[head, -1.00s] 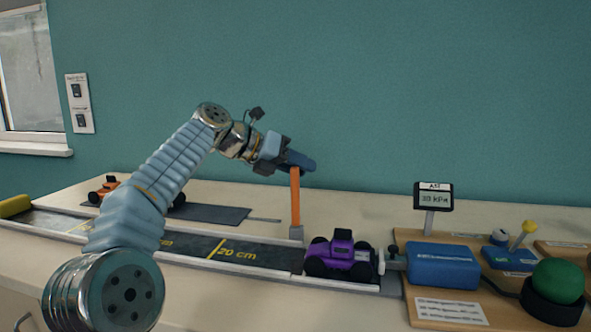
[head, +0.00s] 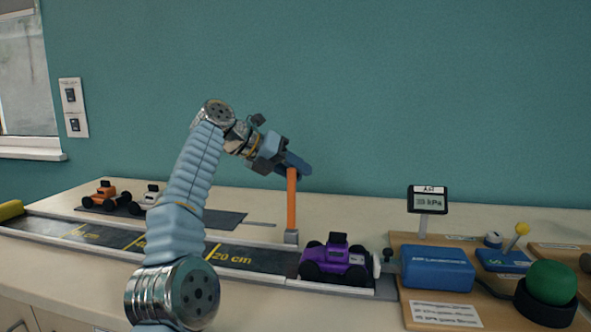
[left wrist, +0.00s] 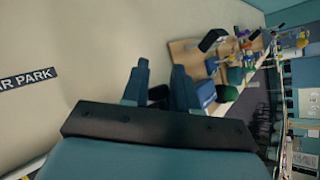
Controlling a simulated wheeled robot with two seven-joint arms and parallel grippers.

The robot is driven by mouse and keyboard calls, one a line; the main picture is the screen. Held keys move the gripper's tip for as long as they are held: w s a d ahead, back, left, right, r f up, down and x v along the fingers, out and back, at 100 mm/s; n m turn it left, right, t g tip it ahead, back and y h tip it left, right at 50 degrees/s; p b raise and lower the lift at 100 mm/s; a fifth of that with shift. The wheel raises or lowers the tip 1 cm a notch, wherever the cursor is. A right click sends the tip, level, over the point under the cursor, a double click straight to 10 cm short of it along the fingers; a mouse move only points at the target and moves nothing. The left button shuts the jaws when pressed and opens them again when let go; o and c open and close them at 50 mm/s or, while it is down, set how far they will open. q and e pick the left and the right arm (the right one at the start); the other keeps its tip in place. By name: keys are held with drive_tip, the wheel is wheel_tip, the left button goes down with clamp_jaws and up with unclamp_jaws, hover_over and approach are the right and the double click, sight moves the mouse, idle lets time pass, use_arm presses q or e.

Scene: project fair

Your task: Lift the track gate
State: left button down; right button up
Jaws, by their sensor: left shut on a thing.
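The track gate (head: 291,205) is an orange bar standing upright from a small grey base at the far edge of the dark track (head: 262,256). My left gripper (head: 298,166) is at the top of the bar, shut on it, and its fingers hide the bar's upper end. In the left wrist view the two blue fingers (left wrist: 159,88) show, with a dark thing between them that is hard to make out. A purple car (head: 337,260) sits on the track just right of the gate. My right gripper is not in view.
A blue box (head: 437,268), a gauge display (head: 427,199) and a green dome button (head: 551,282) stand on the wooden board at the right. An orange car (head: 104,195) and a white car (head: 148,198) stand on a dark mat at the back left.

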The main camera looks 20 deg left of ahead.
use_arm(q)
drive_tip(key=c, duration=1.1)
unclamp_jaws()
drive_tip(key=shift+w+a+f, duration=0.1)
drive_tip(key=shift+w+f, duration=0.05)
drive_tip(key=shift+f, duration=0.35)
drive_tip(key=shift+w+a+f, duration=0.1)
drive_tip(key=shift+f, duration=0.35)
drive_tip(key=shift+o, duration=0.2)
drive_tip(key=shift+d, duration=0.1)
drive_tip(key=shift+r, duration=0.1)
drive_tip(key=shift+s+a+r, duration=0.25)
drive_tip(key=shift+s+r, duration=0.05)
drive_tip(key=o, duration=0.4)
drive_tip(key=s+a, duration=0.2)
drive_tip(key=s+a+b, duration=0.1)
drive_tip(key=s+a, duration=0.1)
drive_tip(key=shift+s+r, duration=0.1)
drive_tip(key=shift+r, duration=0.15)
drive_tip(key=shift+c, duration=0.2)
drive_tip(key=s+a, duration=0.3)
drive_tip(key=a, duration=0.1)
drive_tip(key=shift+s, duration=0.3)
drive_tip(key=c, duration=0.4)
drive_tip(key=shift+o, duration=0.2)
drive_tip(key=shift+s+a, duration=0.4)
drive_tip(key=shift+s, duration=0.1)
